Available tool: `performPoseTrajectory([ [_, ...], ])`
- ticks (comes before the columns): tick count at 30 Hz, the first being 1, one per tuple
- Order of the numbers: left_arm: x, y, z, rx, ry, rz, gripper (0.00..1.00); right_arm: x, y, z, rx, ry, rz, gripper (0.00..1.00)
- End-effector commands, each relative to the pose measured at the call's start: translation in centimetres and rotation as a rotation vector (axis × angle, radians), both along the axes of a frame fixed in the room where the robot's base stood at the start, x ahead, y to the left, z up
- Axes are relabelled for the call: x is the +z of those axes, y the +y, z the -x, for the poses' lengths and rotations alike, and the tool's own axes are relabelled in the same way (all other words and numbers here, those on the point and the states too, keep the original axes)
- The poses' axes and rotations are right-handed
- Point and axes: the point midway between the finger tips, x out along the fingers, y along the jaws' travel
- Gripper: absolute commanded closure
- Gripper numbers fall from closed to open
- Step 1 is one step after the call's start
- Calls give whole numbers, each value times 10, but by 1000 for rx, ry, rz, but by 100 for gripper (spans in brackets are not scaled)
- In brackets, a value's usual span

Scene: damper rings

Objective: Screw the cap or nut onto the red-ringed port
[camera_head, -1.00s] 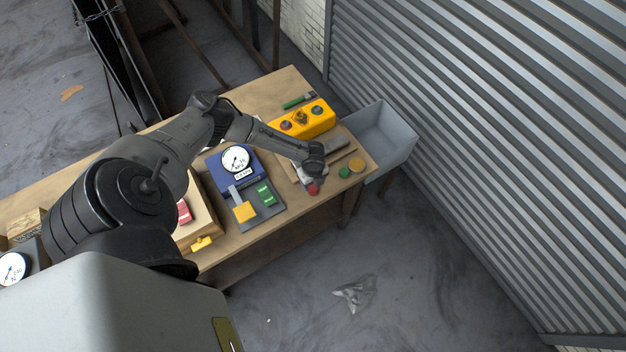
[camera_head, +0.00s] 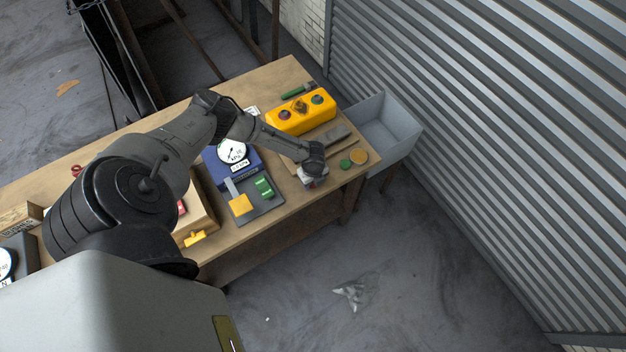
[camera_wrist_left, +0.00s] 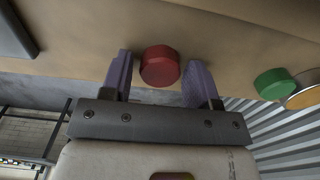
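A red cap (camera_wrist_left: 160,66) sits on the wooden bench between the two fingers of my left gripper (camera_wrist_left: 159,59). The fingers are open, with a gap on both sides of the cap. In the head view my left gripper (camera_head: 312,174) is low over the front right part of the bench and mostly hides the cap. A yellow block (camera_head: 300,116) stands farther back with several round fittings on top. Its left fitting (camera_head: 285,114) looks reddish and seems to be the red-ringed port, too small to see clearly. My right gripper is not in view.
A green cap (camera_head: 346,163) and an orange cap (camera_head: 360,157) lie right of the gripper. A grey bin (camera_head: 402,145) adjoins the bench's right end. A blue gauge box (camera_head: 216,172) stands to the left. A green-handled tool (camera_head: 297,90) lies behind the yellow block.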

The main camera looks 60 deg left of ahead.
Motion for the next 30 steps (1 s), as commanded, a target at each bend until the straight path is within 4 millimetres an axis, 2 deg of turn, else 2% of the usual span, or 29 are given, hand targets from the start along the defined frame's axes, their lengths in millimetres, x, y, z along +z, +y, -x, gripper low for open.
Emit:
performPoseTrajectory([
  [2, 0, 0, 0, 0, 0, 0, 53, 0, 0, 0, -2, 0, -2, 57],
  [13, 0, 0, 0, 0, 0, 0, 88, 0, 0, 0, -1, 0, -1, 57],
  [20, 5, 0, 0, 0, 0, 0, 89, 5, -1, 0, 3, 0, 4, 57],
  [30, 35, 0, 0, 0, 0, 0, 89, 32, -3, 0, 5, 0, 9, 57],
])
